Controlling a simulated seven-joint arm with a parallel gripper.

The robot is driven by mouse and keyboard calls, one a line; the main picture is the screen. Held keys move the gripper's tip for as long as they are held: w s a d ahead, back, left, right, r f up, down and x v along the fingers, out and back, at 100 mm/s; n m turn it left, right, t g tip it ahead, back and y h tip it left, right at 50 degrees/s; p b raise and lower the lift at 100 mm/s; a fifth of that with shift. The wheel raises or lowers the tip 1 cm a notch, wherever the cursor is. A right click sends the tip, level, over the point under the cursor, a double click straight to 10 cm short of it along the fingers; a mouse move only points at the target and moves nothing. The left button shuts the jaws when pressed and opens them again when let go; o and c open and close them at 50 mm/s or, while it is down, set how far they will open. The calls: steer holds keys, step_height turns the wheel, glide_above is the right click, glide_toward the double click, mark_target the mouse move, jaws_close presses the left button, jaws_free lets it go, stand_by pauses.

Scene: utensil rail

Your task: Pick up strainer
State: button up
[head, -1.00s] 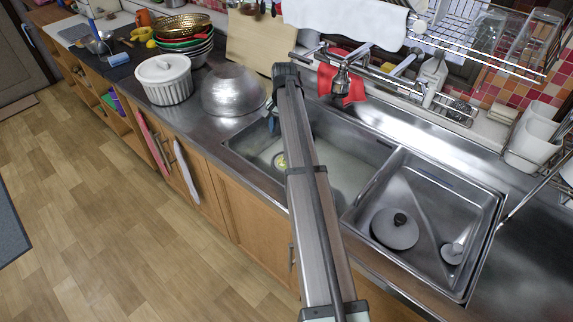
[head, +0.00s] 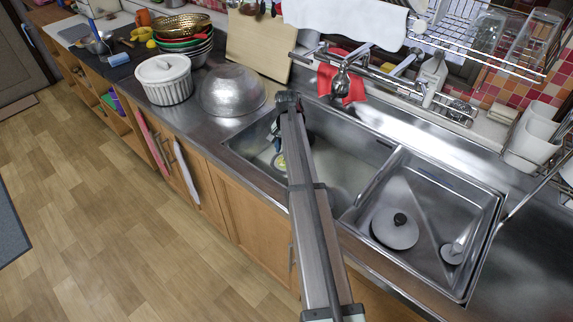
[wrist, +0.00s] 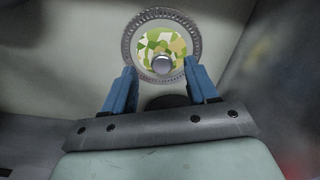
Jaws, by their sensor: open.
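The strainer (wrist: 162,45) is a round drain piece with a toothed metal rim, a green, yellow and white patterned face and a metal knob. It sits in the left sink basin, where a small part of it shows in the head view (head: 280,161). My gripper (wrist: 160,72) is open, with its two blue fingers spread on either side of the strainer's near edge in the wrist view. Nothing is held between them. In the head view my arm hides most of the gripper, which is down inside the basin. I cannot tell whether the fingers touch the strainer.
The basin walls surround my gripper. A faucet (head: 342,80) with a red cloth (head: 352,92) stands behind. The right basin holds a round lid (head: 395,230). A metal bowl (head: 232,90) and a white pot (head: 164,78) stand on the counter to the left.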

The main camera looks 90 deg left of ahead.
mark_target(281, 161)
steer(key=shift+s+f, duration=0.1)
steer(key=shift+f, duration=2.2)
jaws_close()
